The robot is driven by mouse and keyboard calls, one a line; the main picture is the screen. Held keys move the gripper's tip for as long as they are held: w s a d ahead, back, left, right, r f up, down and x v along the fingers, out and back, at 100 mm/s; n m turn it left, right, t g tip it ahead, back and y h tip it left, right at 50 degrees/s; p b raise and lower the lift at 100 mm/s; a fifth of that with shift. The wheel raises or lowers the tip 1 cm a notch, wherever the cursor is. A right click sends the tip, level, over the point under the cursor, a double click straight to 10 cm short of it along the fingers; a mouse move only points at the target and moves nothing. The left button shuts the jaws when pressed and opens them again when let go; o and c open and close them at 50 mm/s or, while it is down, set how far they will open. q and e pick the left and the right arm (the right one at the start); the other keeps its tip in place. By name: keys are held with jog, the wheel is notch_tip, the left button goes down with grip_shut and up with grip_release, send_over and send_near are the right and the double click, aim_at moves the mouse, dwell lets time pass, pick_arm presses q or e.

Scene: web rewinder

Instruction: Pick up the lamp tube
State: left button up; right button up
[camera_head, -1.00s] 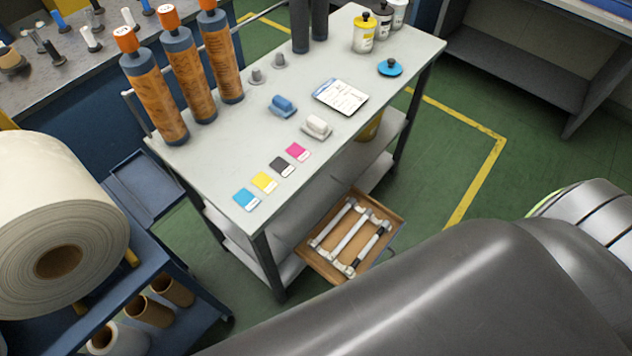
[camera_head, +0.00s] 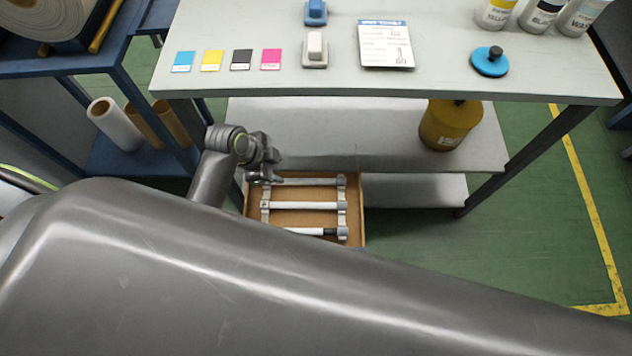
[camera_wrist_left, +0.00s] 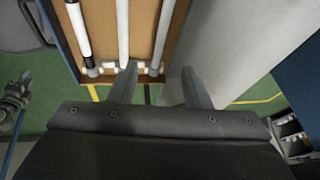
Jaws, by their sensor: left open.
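An open tray (camera_head: 355,235) under the workbench holds three lamp tubes lying parallel in end clips. My left gripper (camera_head: 268,178) is at the tray's far left corner, close to the tube ends. In the left wrist view my left gripper (camera_wrist_left: 158,78) is open, its fingers spread near the tube ends.
The workbench (camera_head: 440,70) with its lower shelves stands behind the tray. A yellow-brown canister (camera_head: 450,125) is on the shelf. A blue rack (camera_head: 110,165) with rolls stands at left. Green floor is free at right. My grey arm links fill the foreground.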

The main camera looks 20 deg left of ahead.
pick_arm(q)
jog(key=m+b, duration=0.1)
jog(key=b, duration=0.2)
send_near(312, 181)
jog(key=f, duration=0.1)
jog(key=w+f, duration=0.1)
jog(key=shift+a+f, duration=0.1)
jog(key=shift+f, duration=0.25)
jog(key=shift+x, duration=0.8)
jog(key=d+f, duration=0.1)
jog(key=w+d+f+b, duration=0.1)
jog(key=f, duration=0.1)
jog(key=shift+w+d+f, duration=0.1)
jog(key=shift+f, duration=0.35)
pick_arm(e)
jog(key=w+f, duration=0.1)
jog(key=f, duration=0.2)
jog(key=shift+w+a, duration=0.1)
jog(key=shift+w, duration=0.25)
jog(key=shift+a, duration=0.1)
pick_arm(q)
grip_shut()
pick_arm(e)
jog(key=shift+w+a, duration=0.15)
jog(key=shift+a, duration=0.1)
